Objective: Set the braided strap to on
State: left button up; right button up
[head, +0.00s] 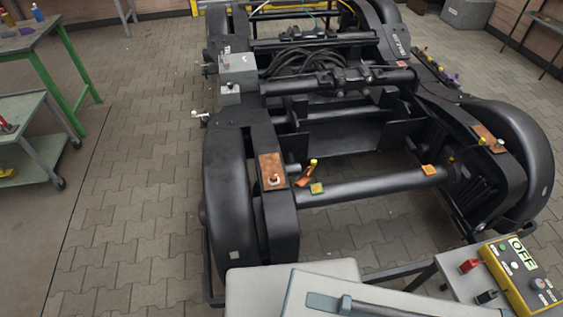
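A black tram bogie (335,190) fills the middle of the head view. A copper-brown plate with a pale stud (272,166) sits on its near left frame end. Beside it, a short copper-brown piece (304,178) leans near a yellow-topped post; it may be the braided strap, but the weave is too small to make out. A similar copper-brown plate (487,137) is on the right frame end. I cannot tell whether any strap is fastened at both ends. Neither of my grippers shows.
A yellow control box marked OFF (525,275) is at the lower right, beside a red part (471,266). A green-legged table (35,45) and a grey-green cart (30,140) stand at the left. Paved floor (130,190) between cart and bogie is clear.

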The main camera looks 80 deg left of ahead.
aim_at(307, 171)
jog(key=u, duration=2.6)
